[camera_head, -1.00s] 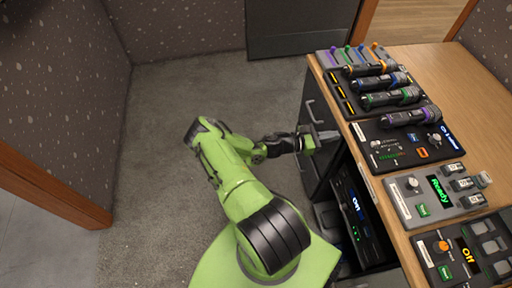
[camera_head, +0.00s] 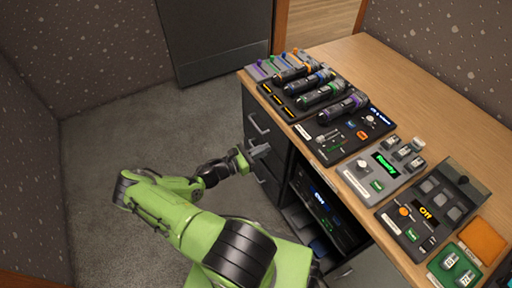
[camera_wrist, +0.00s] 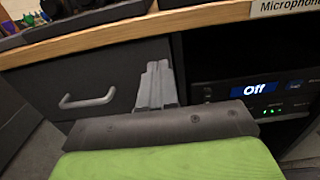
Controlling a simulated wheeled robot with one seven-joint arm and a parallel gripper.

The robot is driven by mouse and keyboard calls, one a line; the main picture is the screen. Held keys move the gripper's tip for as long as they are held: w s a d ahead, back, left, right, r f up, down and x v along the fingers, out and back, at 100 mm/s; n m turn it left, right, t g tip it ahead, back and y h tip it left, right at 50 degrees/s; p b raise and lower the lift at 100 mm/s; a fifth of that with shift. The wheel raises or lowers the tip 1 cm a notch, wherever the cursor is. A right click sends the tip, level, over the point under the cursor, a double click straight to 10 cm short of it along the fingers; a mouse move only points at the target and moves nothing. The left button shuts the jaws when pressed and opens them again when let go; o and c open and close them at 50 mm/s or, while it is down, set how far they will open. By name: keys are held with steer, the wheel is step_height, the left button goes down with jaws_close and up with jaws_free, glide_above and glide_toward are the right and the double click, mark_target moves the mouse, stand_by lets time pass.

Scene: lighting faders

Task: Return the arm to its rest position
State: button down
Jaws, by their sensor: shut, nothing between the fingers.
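My green arm reaches over the grey carpet, with my gripper (camera_head: 257,152) in front of the desk's drawer side, below the desktop edge. In the wrist view my gripper (camera_wrist: 156,86) shows as two grey fingers together, shut and empty. Behind them are a dark drawer front (camera_wrist: 85,90) with a grey handle and the edge of an open bay. The gripper looks apart from the drawer, but the exact gap is hard to tell.
The wooden desk (camera_head: 400,85) carries a fader panel (camera_head: 318,90) with several torch-like lights, a grey box reading "Ready" (camera_head: 377,170) and a panel reading "Off" (camera_head: 430,207). A rack unit (camera_head: 318,200) sits in the open bay. Carpet (camera_head: 110,125) at left is clear.

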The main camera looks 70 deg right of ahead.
steer(key=v, duration=0.6)
steer(key=shift+w+a+p, duration=0.2)
steer(key=shift+a+p, duration=0.1)
